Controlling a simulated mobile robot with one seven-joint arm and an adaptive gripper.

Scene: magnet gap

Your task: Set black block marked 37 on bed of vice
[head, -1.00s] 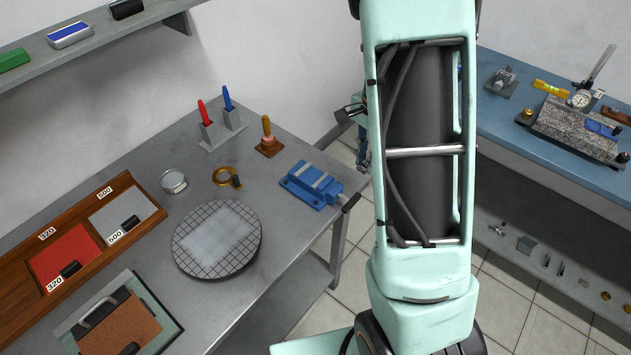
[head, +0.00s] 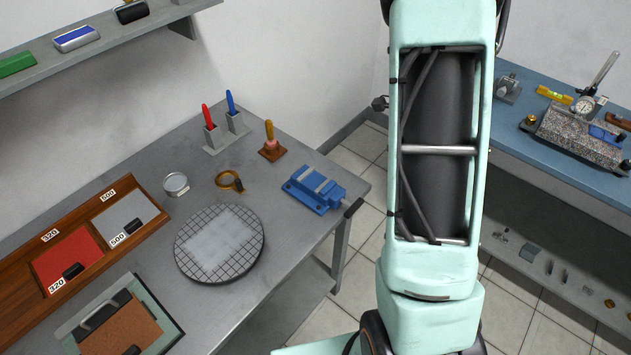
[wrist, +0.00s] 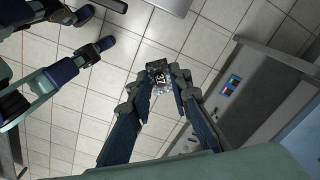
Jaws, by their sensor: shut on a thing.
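The black block marked 37 (wrist: 160,76) shows in the wrist view between the fingertips of my gripper (wrist: 161,84). My gripper is shut on it and holds it above the tiled floor. In the head view my arm hides the block and most of the gripper. The blue vice (head: 314,188) sits near the right edge of the grey table in the head view, left of my arm. Its bed (head: 317,183) looks bare.
A blue bench (head: 520,135) with a granite block (head: 580,136) stands at right. Tiled floor lies between.

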